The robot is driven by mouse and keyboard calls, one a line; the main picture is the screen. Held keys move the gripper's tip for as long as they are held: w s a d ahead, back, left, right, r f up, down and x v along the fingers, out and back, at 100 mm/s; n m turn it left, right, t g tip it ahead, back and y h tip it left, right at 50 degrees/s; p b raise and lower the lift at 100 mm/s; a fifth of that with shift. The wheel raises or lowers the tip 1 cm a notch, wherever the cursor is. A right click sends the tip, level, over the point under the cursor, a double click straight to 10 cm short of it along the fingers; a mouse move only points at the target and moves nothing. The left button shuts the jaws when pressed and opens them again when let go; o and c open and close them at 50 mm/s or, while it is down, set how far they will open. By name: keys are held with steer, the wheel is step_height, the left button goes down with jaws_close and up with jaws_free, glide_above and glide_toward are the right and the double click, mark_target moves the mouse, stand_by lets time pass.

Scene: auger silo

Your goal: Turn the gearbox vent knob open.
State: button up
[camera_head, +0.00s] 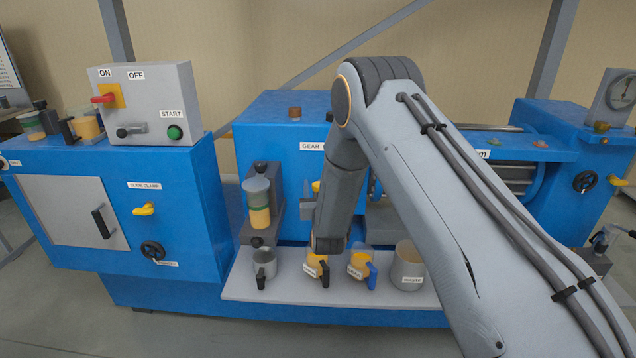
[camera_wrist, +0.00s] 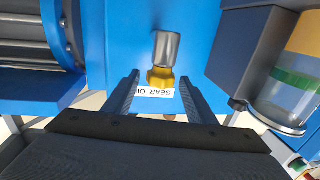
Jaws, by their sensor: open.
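The blue gearbox housing (camera_head: 274,150) stands in the middle of the head view, with a white label (camera_head: 311,146) starting "GEAR" partly covered by my arm. A small yellow part (camera_head: 316,186), perhaps the vent knob, shows beside my arm on its front. In the wrist view a yellow hexagonal fitting (camera_wrist: 161,78) with a grey cylinder (camera_wrist: 166,48) stands at the blue face, beside an upside-down "GEAR OIL" label (camera_wrist: 154,92). My gripper (camera_wrist: 159,84) is open and empty, its fingers on either side of the fitting. Contact cannot be told. In the head view my arm hides most of the gripper.
A sight glass (camera_head: 257,200) on a dark bracket is close beside the gripper, and also in the wrist view (camera_wrist: 290,85). Below, a shelf (camera_head: 300,286) holds several cups, including a waste cup (camera_head: 407,268). A control box (camera_head: 145,100) stands left.

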steer(key=shift+w+a, duration=0.1)
steer(key=shift+w, duration=0.6)
steer(key=c, duration=1)
steer(key=shift+c, duration=0.2)
